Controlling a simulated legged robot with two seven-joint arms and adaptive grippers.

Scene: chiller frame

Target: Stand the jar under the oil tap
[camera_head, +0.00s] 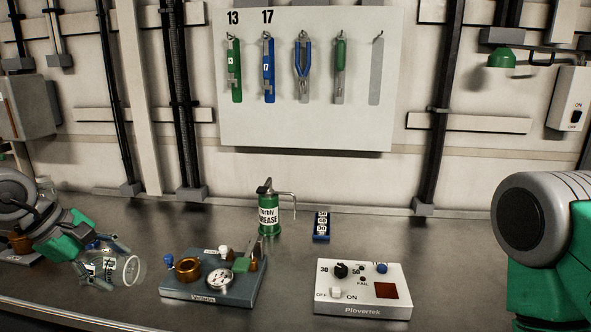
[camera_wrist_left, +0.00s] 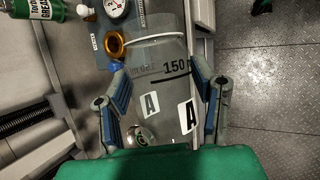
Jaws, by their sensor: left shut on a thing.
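My left gripper (camera_head: 110,260) is at the left of the bench in the head view, shut on a clear glass jar (camera_head: 128,270). The jar is tilted well over, its round open end toward the right. In the left wrist view the jar (camera_wrist_left: 160,75) lies between the fingers of the gripper (camera_wrist_left: 166,90) and shows a 150 mark and two white "A" labels. I cannot make out the oil tap for certain. A glass vessel (camera_head: 45,190) and copper part (camera_head: 20,243) show partly behind my left arm. My right gripper is out of view.
A grey-blue gauge block (camera_head: 210,291) stands just right of the jar. A green grease can (camera_head: 268,212), a blue numbered block (camera_head: 321,226) and a white switch box (camera_head: 362,290) stand farther right. The bench's front edge (camera_head: 70,318) runs close below the jar.

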